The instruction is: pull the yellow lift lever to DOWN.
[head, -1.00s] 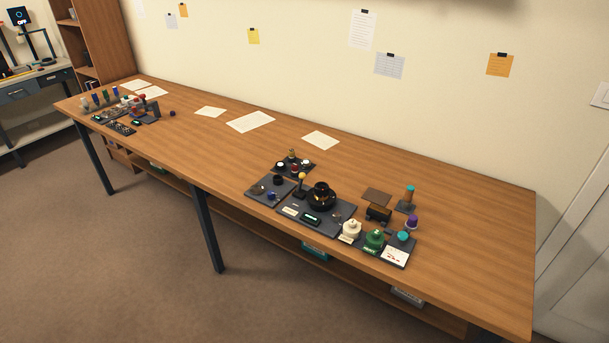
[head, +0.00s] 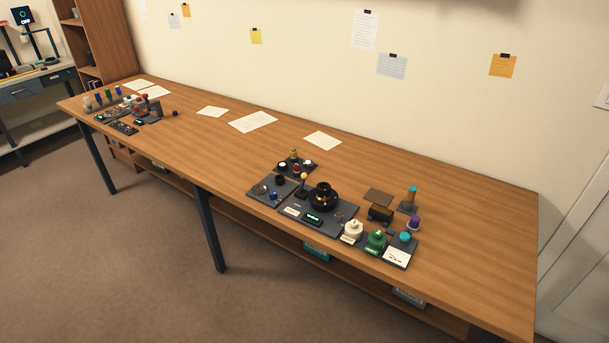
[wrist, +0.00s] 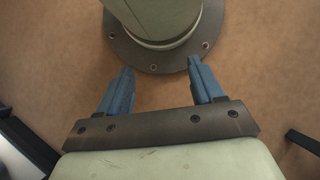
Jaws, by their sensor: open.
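In the head view a lever with a yellow knob (head: 303,176) stands upright on a dark base plate (head: 327,229), beside a round black device (head: 323,196). Its markings are too small to read. My gripper (wrist: 160,82) shows only in the wrist view. Its two blue fingers are apart with nothing between them. It is far from the lever, which is not in the wrist view.
The long wooden table (head: 480,215) also bears a cream fixture (head: 353,231), a green fixture (head: 376,240) and paper sheets (head: 253,122). More small parts stand at its far left end. The middle of the table is mostly clear.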

